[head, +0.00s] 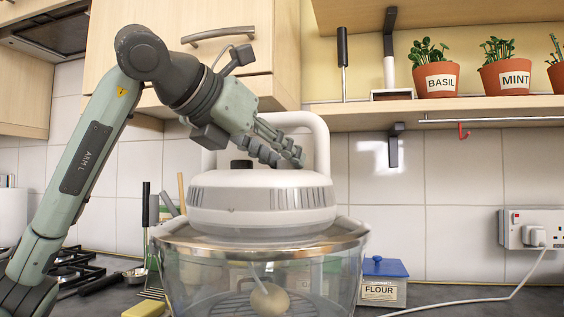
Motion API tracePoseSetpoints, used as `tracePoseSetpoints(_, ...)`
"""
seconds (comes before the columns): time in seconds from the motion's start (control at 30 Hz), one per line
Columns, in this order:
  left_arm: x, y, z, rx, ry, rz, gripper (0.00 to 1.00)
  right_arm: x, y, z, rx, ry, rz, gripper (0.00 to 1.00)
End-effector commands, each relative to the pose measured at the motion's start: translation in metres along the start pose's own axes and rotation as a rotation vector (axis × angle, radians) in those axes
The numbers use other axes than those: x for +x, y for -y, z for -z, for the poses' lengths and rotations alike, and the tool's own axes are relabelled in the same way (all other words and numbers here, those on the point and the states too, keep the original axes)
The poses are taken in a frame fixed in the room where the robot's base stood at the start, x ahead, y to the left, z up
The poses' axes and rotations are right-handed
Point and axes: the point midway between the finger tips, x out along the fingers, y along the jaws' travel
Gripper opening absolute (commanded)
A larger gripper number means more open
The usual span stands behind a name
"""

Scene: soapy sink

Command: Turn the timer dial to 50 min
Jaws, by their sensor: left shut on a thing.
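A countertop oven with a glass bowl (215,278) and a white domed lid (262,203) stands in the middle of the head view. A white arched handle (322,145) rises from the lid. A black knob (241,165) shows on the lid's top, left of my fingertips. My left gripper (289,158) reaches down from the upper left, with its fingers shut at the lid's top inside the arch. It appears shut on the timer dial, which the fingers hide. No dial marks are readable. My right gripper is not in view.
A flour box (383,284) with a blue lid stands right of the bowl. A white cable (480,300) runs from the wall socket (533,230). A gas hob (75,268) is at left. A shelf (440,109) with herb pots is above right.

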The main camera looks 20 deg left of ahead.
Motion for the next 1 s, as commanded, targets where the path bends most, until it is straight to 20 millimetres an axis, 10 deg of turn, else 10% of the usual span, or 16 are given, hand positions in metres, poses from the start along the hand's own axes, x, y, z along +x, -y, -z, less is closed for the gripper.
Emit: tracePoseSetpoints(1.0,0.002,-0.011,-0.001,0.171,-0.003,0.411,0.03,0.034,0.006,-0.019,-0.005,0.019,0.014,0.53)
